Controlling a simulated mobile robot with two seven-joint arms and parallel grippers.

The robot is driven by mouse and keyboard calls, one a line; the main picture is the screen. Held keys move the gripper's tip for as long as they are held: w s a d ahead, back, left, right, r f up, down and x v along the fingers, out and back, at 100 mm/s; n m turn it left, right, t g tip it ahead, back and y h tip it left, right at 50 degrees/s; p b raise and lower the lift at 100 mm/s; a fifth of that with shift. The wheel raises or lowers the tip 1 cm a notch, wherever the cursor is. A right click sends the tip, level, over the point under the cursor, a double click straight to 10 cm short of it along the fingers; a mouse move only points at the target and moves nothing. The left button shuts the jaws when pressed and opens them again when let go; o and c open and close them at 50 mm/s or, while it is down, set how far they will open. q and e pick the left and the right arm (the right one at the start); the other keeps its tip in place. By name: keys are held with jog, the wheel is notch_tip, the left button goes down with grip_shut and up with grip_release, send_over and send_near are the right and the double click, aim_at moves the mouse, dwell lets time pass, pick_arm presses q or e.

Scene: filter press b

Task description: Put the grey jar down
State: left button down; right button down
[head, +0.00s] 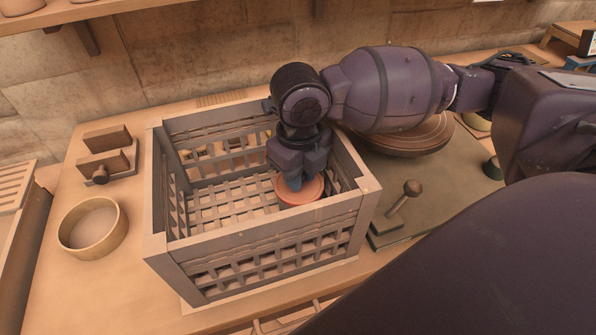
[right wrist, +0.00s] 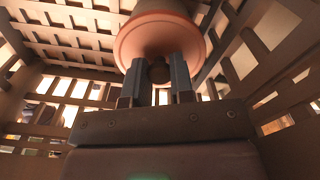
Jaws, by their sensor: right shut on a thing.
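A round jar (head: 301,192) is inside the slatted crate (head: 262,222), near its right front corner. It looks reddish terracotta here rather than grey. My right gripper (head: 294,180) reaches down into the crate from above and is shut on the jar. In the right wrist view, the two fingers (right wrist: 160,80) close on the small dark knob of the jar (right wrist: 160,38), below its broad round lid. Whether the jar's base touches the crate floor is hidden. My left gripper is not in view.
The rest of the crate floor looks mostly empty. A round shallow bowl (head: 93,228) and a wooden block stand (head: 107,160) are left of the crate. A round wooden disc (head: 408,139) and a knobbed lever (head: 402,199) are at its right. A wall stands behind.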

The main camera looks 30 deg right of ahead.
jog(key=shift+r, duration=0.1)
jog(key=shift+f, duration=0.2)
jog(key=c, duration=1)
grip_release()
jog(key=shift+c, duration=0.2)
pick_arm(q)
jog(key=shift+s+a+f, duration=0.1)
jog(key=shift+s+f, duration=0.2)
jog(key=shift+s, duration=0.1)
pick_arm(e)
jog(key=shift+o, duration=0.3)
jog(key=shift+r, duration=0.15)
pick_arm(q)
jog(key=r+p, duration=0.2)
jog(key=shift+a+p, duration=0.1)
jog(key=shift+p, duration=0.25)
pick_arm(e)
notch_tip(320, 180, up, 12)
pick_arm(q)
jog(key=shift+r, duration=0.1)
